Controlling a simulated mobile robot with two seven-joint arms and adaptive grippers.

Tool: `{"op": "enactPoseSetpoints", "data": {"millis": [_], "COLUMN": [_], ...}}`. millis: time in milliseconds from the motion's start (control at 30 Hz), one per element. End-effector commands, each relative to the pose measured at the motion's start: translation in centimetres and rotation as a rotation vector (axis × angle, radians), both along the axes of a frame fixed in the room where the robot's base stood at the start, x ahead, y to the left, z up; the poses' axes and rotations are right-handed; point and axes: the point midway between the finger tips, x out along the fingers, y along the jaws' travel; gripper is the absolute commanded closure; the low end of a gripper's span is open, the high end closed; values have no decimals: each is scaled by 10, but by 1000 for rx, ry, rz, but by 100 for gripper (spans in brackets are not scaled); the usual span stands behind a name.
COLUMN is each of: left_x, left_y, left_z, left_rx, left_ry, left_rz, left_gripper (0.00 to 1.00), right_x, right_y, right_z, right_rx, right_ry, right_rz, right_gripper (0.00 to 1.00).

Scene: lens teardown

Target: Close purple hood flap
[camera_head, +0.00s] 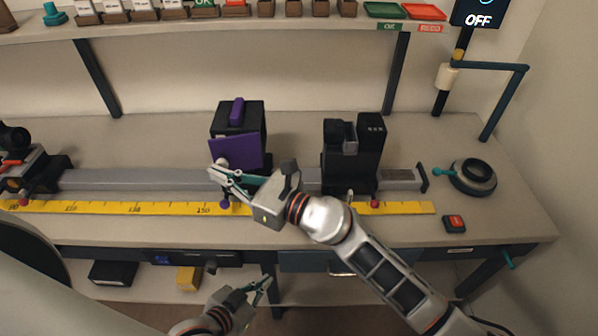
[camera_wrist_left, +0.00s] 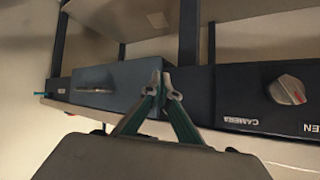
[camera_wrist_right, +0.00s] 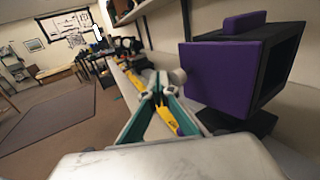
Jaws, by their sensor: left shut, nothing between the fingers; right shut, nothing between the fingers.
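The black hood (camera_head: 238,119) stands on the bench rail with a purple handle on top. Its purple flap (camera_head: 235,152) hangs at an angle on the near side of the box, standing out from it. In the right wrist view the flap (camera_wrist_right: 222,78) stands upright, with the box's dark opening (camera_wrist_right: 286,62) to its right. My right gripper (camera_head: 213,171) is shut and empty at the flap's lower left edge; whether it touches is unclear. My left gripper (camera_head: 267,281) is shut and empty, low in front of the bench, near drawer fronts (camera_wrist_left: 110,82).
A black twin-post unit (camera_head: 368,153) stands on the rail to the right. A yellow ruler (camera_head: 120,208) runs along the front of the bench. A round dark dial (camera_head: 473,177) and a red-topped button box (camera_head: 454,223) are at the right. A shelf (camera_head: 300,20) spans above.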

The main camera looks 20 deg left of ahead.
Motion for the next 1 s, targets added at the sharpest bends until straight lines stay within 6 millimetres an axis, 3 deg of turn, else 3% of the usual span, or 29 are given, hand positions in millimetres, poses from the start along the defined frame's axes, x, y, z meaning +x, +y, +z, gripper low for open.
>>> {"op": "enactPoseSetpoints", "data": {"millis": [1000], "left_x": [0], "left_y": [0], "left_z": [0], "left_rx": [0], "left_ry": [0], "left_rz": [0], "left_gripper": [100], "right_x": [5], "right_y": [9], "right_z": [0], "right_rx": [0], "right_ry": [0], "right_rz": [-1], "right_gripper": [100]}}
